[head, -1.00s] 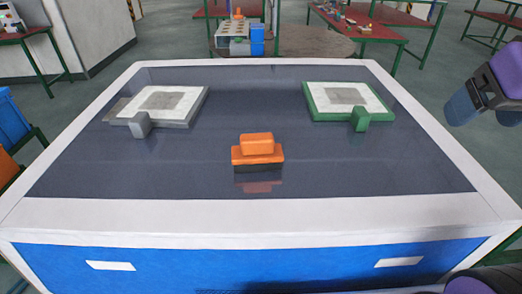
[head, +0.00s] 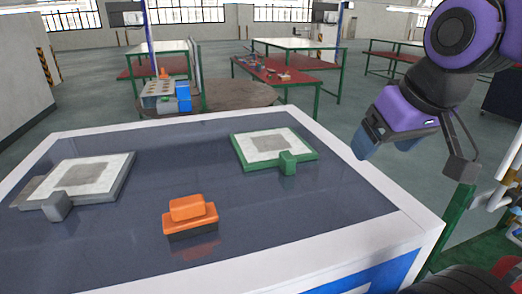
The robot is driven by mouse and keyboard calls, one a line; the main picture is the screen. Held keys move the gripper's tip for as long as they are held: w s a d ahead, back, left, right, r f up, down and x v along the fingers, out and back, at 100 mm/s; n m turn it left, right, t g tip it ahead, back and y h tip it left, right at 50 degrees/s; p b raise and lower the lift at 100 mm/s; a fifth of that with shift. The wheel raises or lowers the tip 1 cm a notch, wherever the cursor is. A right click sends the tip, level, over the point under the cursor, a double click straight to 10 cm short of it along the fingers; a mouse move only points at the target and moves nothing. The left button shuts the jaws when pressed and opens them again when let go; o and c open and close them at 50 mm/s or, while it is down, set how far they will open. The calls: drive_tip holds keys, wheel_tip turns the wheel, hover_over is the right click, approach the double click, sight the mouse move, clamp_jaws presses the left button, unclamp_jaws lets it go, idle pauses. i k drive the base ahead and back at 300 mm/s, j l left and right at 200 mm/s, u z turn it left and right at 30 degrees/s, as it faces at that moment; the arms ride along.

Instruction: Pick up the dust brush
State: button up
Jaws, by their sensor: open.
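The dust brush (head: 190,214) is an orange block-shaped brush with a raised grip and a dark underside. It rests upright on the dark glossy table top, near the middle front. My gripper (head: 383,143) hangs in the air at the right, beyond the table's right edge. It is clear of the brush, with nothing seen in it. Its blue-grey fingers point down and left, and the gap between them is hard to make out.
A grey-framed plate (head: 84,180) lies on the table at left and a green-framed plate (head: 272,148) at back right. The white table rim (head: 395,190) is raised-looking and bright. The table top around the brush is clear. Further work tables (head: 285,72) stand behind.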

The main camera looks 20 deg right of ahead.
sight(188, 216)
drive_tip(key=k+j, duration=0.2)
drive_tip(key=j, duration=0.2)
drive_tip(key=k+j, duration=0.25)
drive_tip(key=j, duration=0.15)
drive_tip(key=k+j, duration=0.2)
drive_tip(key=j, duration=0.2)
